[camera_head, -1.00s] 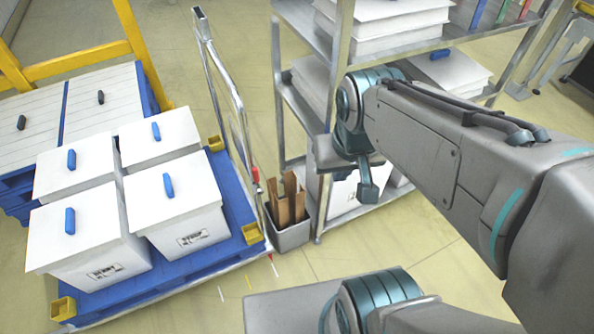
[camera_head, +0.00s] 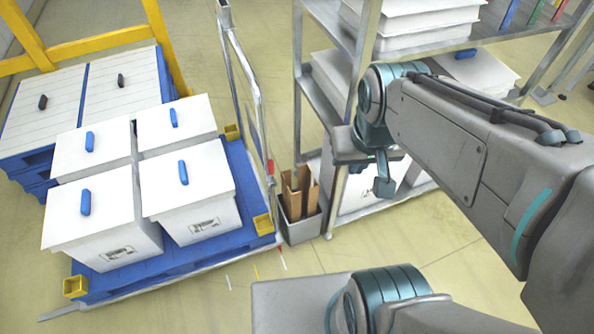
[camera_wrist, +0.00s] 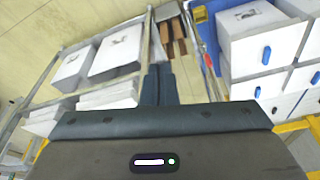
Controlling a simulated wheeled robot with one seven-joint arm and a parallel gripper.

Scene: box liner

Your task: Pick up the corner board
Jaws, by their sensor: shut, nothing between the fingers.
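Brown corner boards (camera_head: 299,192) stand upright in a small grey bin (camera_head: 300,229) between the trolley and the metal shelf. Their tops also show in the wrist view (camera_wrist: 173,38), beyond the fingertips. My gripper (camera_head: 384,187) hangs to the right of the bin, in front of the shelf, apart from the boards. In the wrist view its two fingers (camera_wrist: 159,86) are together, with nothing held. The lower part of the boards is hidden by the bin.
A blue pallet trolley (camera_head: 245,192) with several white lidded boxes (camera_head: 185,185) stands left of the bin; its upright metal rail (camera_head: 250,90) rises close beside the bin. A metal shelf (camera_head: 328,100) with white boxes stands right. The floor in front is clear.

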